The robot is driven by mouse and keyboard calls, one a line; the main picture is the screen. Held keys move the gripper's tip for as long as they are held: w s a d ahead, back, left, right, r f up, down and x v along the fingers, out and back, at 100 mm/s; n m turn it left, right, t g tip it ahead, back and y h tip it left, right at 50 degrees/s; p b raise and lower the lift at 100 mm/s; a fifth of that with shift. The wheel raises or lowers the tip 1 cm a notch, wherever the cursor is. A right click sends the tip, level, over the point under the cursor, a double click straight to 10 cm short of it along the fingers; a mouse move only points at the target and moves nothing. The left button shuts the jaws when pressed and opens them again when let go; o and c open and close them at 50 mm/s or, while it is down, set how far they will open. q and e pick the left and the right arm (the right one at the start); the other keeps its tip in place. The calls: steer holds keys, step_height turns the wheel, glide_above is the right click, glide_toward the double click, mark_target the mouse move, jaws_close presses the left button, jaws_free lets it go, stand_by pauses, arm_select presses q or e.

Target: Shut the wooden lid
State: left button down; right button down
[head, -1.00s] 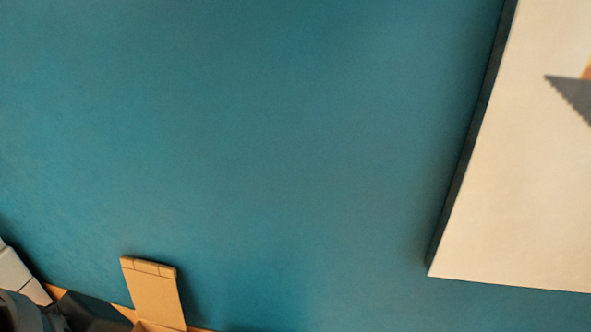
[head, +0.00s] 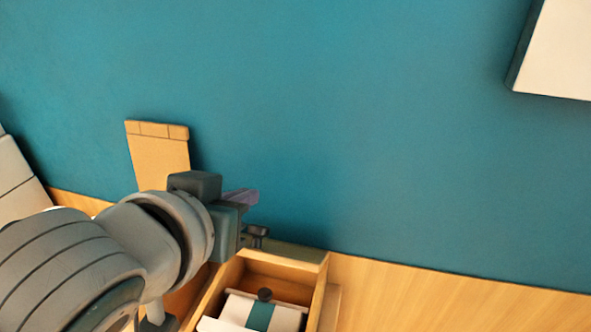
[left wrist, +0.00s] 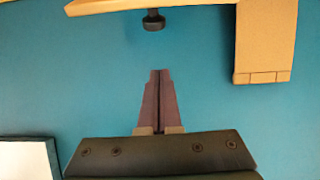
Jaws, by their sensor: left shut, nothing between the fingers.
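My left gripper (head: 243,197) is shut and empty, in front of the teal wall; its fingers also show in the left wrist view (left wrist: 160,85). A wooden edge (left wrist: 115,5) with a black knob (left wrist: 153,20) shows at the top of the left wrist view, apart from the fingertips; it may be the lid. In the head view a small dark knob (head: 257,234) shows just below the gripper, near the wooden box (head: 315,268). The box looks open from above. My arm hides part of the area left of it. My right gripper is not in view.
An upright wooden board (head: 160,158) stands against the teal wall (head: 370,120), behind my arm. A white container (head: 285,315) with a teal stripe and black knob sits inside the box. A white panel (head: 560,50) is at upper right. The wooden surface (head: 430,295) at right is clear.

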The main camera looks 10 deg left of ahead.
arm_select(q)
steer(key=w+f, duration=0.2)
steer(key=f, duration=0.1)
steer(key=w+f, duration=0.1)
steer(key=f, duration=0.1)
steer(key=shift+w+d+f, duration=0.1)
steer(key=shift+w+f, duration=0.05)
steer(key=shift+w, duration=0.05)
steer(key=shift+s+f, duration=0.3)
